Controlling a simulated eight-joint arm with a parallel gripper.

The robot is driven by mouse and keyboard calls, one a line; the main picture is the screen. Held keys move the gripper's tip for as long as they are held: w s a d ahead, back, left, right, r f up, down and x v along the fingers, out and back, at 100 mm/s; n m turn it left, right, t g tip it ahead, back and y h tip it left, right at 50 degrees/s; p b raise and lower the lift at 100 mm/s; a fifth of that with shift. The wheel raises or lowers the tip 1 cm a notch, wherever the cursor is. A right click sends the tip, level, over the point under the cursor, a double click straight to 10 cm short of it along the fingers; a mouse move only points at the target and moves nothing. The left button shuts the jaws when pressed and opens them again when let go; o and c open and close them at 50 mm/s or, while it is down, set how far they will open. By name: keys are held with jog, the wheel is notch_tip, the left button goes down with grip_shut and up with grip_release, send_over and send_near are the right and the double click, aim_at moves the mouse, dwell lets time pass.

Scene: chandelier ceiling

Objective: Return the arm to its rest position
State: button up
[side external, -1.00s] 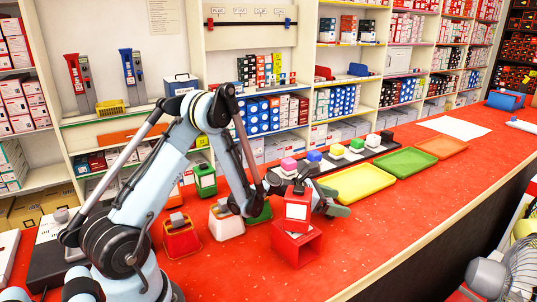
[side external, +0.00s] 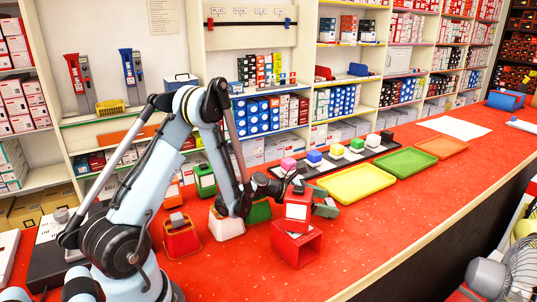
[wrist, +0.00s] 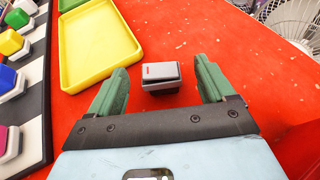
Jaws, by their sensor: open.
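My gripper (side external: 325,208) hangs over the red counter (side external: 400,205), partly hidden behind a red labelled box in the side view. In the wrist view its two green fingers (wrist: 161,75) are spread wide apart. A small grey block with a red mark on top (wrist: 160,78) shows in the gap between the fingers, with clear space on either side. Neither finger touches it in that view. I cannot make out this block clearly in the side view. My arm is bent at the elbow and reaches to the right over the counter.
Yellow (side external: 358,184), green (side external: 405,162) and orange trays (side external: 441,147) lie to the right. A dark strip holds several coloured blocks. Stocked shelves stand behind. The front right counter is clear.

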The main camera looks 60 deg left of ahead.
jog(key=x, duration=0.3)
jog(key=shift+w+d+f, duration=0.15)
jog(key=shift+w, duration=0.2)
notch_tip(320, 180, up, 15)
jog(key=s+d, duration=0.1)
jog(key=s+d+r, duration=0.3)
jog(key=s+r, duration=0.3)
jog(key=r, duration=0.1)
jog(key=s+d+r+n+y, duration=0.1)
jog(key=s+d+r, duration=0.2)
jog(key=s+r, duration=0.3)
jog(key=shift+r, duration=0.4)
dwell(0.5)
